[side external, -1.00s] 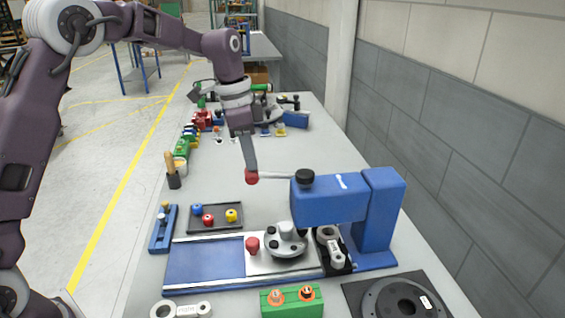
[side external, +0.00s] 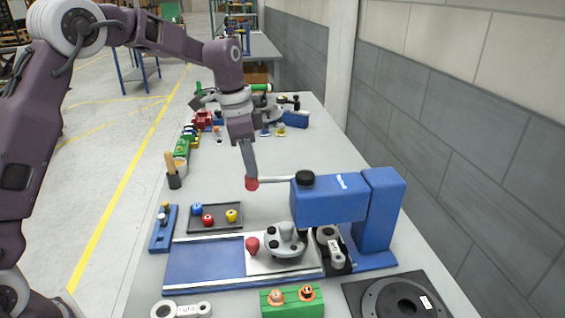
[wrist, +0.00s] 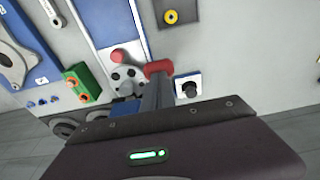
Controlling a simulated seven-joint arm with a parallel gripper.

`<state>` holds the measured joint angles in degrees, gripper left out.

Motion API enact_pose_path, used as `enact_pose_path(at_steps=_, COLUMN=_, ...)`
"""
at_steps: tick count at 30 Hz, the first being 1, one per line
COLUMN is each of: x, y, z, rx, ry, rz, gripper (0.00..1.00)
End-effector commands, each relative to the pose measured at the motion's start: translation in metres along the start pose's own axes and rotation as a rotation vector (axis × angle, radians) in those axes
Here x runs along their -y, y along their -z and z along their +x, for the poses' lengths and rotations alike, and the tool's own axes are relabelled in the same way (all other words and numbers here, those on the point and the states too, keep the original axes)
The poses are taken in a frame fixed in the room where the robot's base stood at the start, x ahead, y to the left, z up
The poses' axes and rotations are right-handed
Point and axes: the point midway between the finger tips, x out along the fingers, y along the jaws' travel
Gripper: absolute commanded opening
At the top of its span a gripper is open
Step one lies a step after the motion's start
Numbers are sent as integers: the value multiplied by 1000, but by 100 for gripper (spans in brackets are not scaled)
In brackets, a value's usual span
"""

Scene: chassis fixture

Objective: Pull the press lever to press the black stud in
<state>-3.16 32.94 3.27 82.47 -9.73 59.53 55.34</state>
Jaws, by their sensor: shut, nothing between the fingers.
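The blue press (side external: 377,215) stands at the right of the bench in the side view. Its pale lever (side external: 278,179) runs left from a black hub (side external: 305,179) and ends in a red knob (side external: 252,184). My gripper (side external: 251,176) points down, shut, with its tips at the top of the knob and seemingly touching it; the knob is not between the fingers. In the wrist view the red knob (wrist: 158,67) shows at the fingertips. A grey round chassis part (side external: 284,252) with dark spots sits below the press head. I cannot tell which spot is the black stud.
A red knob (side external: 252,246) stands on the slide plate beside the chassis part. A dark tray (side external: 218,226) with coloured pieces, a blue holder (side external: 160,240) and a green block (side external: 290,304) stand around the press.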

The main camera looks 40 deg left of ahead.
Motion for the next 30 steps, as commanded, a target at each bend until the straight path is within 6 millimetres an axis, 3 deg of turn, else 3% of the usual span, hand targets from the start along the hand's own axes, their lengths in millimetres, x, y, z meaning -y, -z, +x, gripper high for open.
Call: enact_pose_path(at_steps=30, x=-1, y=-2, z=20, rx=0, ry=-2, rz=1, gripper=0)
